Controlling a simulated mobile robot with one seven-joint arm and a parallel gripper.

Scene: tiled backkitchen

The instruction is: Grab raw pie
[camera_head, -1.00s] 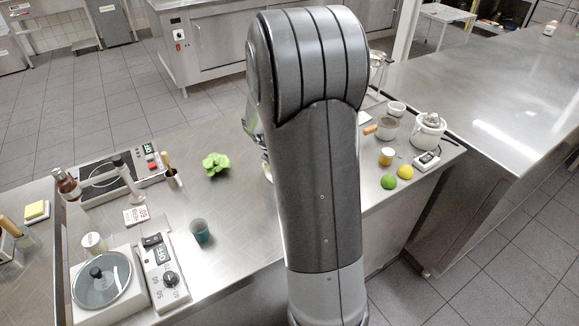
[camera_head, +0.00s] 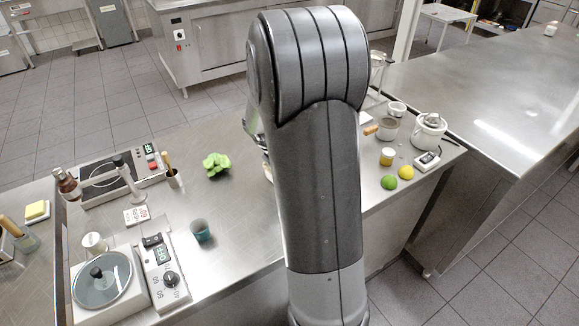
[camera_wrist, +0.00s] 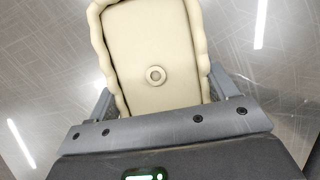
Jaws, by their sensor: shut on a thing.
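The raw pie (camera_wrist: 152,50) fills the upper middle of the wrist view. It is pale cream, oblong, with a wavy raised rim and a small ring in its centre. My gripper (camera_wrist: 158,95) is shut on it, with a grey finger at each side of the pie. The far end of the pie is cut off by the picture's top edge. In the head view my arm hides the gripper and most of the pie. Whether the pie touches the steel surface behind it, I cannot tell.
On the steel counter (camera_head: 240,212) stand a green leafy bunch (camera_head: 216,164), a teal cup (camera_head: 200,230), a lidded cooker (camera_head: 103,281), a lime (camera_head: 389,182), a lemon (camera_head: 406,172) and a white pot (camera_head: 429,131).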

